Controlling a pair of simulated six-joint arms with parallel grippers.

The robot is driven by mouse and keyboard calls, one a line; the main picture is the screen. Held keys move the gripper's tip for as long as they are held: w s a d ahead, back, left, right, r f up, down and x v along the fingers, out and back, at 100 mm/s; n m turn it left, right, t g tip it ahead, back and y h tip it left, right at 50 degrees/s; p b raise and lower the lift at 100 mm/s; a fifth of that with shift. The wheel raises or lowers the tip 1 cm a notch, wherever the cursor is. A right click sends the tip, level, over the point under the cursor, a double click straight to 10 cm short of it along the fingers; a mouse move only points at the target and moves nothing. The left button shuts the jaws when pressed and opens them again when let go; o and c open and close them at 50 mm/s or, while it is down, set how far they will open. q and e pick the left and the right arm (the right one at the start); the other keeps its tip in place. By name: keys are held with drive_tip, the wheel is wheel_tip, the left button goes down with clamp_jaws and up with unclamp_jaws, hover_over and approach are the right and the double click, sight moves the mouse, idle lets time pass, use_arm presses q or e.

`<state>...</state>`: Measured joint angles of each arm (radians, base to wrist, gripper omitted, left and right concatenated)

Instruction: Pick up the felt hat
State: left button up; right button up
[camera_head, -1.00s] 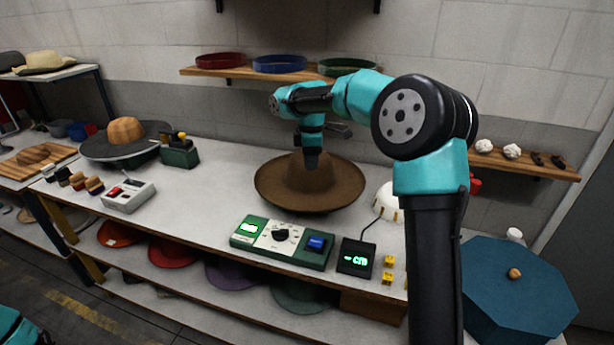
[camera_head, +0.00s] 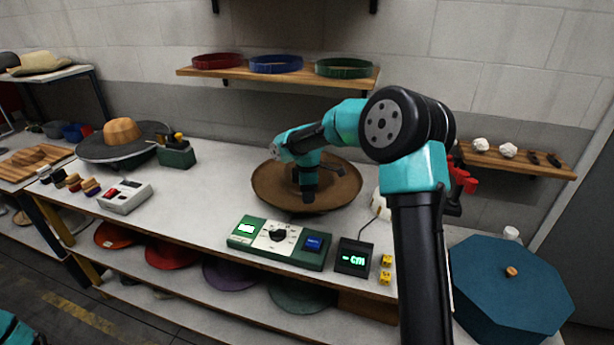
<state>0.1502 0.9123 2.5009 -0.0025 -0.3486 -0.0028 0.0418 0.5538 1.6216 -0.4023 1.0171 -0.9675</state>
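The brown felt hat (camera_head: 340,192) sits on the white worktop in the middle of the camera_head view, its wide brim showing around my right gripper. My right gripper (camera_head: 308,196) points down over the middle of the hat, where its dark body covers much of the crown. The fingertips are small and dark against the brown felt. I cannot tell whether they touch the hat or whether they are open or shut. My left gripper is out of view.
A green control box (camera_head: 279,243) and a small "cm" display (camera_head: 354,258) stand in front of the hat. Left are a grey button box (camera_head: 125,196) and a dark round plate with a wooden block (camera_head: 122,133). A shelf of hat bands (camera_head: 276,64) hangs behind.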

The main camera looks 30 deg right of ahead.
drive_tip(key=shift+s+a+f, duration=0.1)
drive_tip(key=shift+s+f, duration=0.1)
drive_tip(key=shift+f, duration=1.1)
drive_tip(key=shift+s+f, duration=0.15)
drive_tip(key=shift+f, duration=1.15)
clamp_jaws()
